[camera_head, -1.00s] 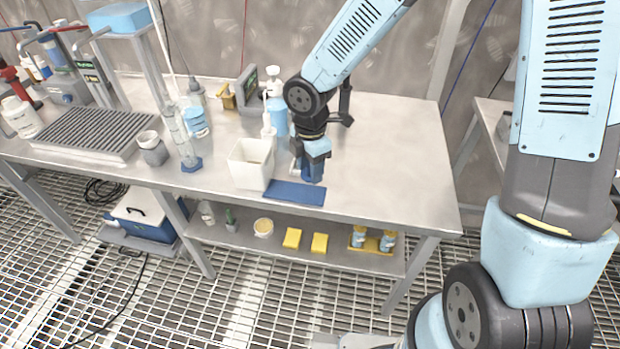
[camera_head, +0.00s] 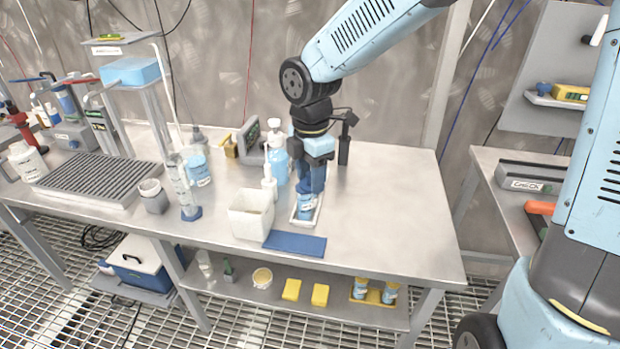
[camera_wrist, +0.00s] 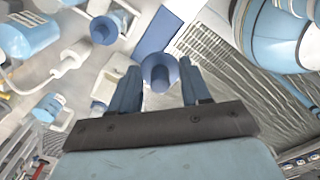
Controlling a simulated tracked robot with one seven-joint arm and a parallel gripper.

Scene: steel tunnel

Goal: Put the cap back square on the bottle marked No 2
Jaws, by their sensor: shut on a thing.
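My gripper (camera_head: 312,182) points down over the bench. In the wrist view its fingers (camera_wrist: 160,90) are on either side of a round blue cap (camera_wrist: 158,70) and are shut on it. In the head view a small light-blue bottle (camera_head: 306,208) with a white label stands in a shallow white tray (camera_head: 296,220) just below the fingers. I cannot read its number. The fingers hide the bottle's top, so I cannot tell whether the cap touches the neck or sits square. The tray also shows in the wrist view (camera_wrist: 104,82).
A blue mat (camera_head: 296,244) lies in front of the tray and a white square container (camera_head: 251,215) stands left of it. A wash bottle (camera_head: 268,185) and a pump bottle (camera_head: 278,160) stand behind left. The bench to the right is clear.

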